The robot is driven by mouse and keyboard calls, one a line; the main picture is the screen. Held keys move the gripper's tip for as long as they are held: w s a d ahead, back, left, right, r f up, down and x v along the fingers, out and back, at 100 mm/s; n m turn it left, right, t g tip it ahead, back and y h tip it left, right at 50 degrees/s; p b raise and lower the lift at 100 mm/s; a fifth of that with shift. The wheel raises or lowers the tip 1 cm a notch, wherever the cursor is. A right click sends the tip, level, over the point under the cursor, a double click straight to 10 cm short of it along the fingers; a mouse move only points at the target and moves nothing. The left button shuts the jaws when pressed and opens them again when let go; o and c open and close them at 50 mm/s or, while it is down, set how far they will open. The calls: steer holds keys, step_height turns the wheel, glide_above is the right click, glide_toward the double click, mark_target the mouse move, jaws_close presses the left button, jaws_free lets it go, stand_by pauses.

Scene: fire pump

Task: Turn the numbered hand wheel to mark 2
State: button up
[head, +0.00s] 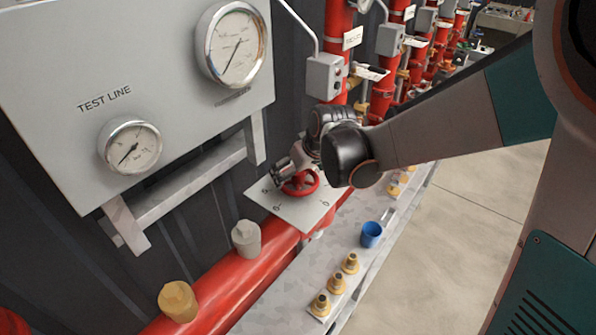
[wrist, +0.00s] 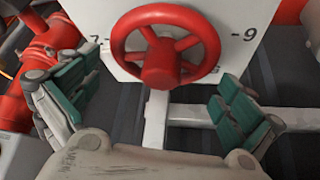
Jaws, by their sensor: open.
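The red hand wheel (head: 300,184) sits on a pale numbered plate (head: 318,210) above the red pipe in the head view. In the wrist view the red wheel (wrist: 163,60) is at upper middle, in front of the white plate (wrist: 235,45), where a 7 shows at left and a 9 at right. A digit below is partly covered by the rim. My gripper (wrist: 158,115) is open, one finger on each side below the wheel, with no contact visible. In the head view the gripper (head: 292,168) is beside the wheel's far side. I see no mark 2.
A grey gauge panel (head: 150,80) stands at left above the plate. A grey cap (head: 246,238) and a yellow cap (head: 178,300) top the red pipe (head: 225,285). A blue cup (head: 371,234) and several brass fittings (head: 337,283) stand on the ledge. The floor (head: 470,215) is clear.

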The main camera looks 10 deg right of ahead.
steer(key=shift+r+p, duration=2.15)
steer(key=shift+r, duration=1.1)
steer(key=s+d+f+m+t+h+b, duration=0.1)
steer(key=s+d+b, duration=0.4)
steer(key=s, duration=0.7)
steer(key=s+d+f+m+h+b, duration=0.1)
steer(key=s+d+m+b, duration=0.3)
steer(key=s+d, duration=0.3)
steer(key=s+b, duration=0.1)
steer(key=s, duration=0.4)
steer(key=shift+s+d+t+h, duration=0.2)
steer(key=shift+t+h, duration=0.1)
steer(key=shift+t, duration=0.1)
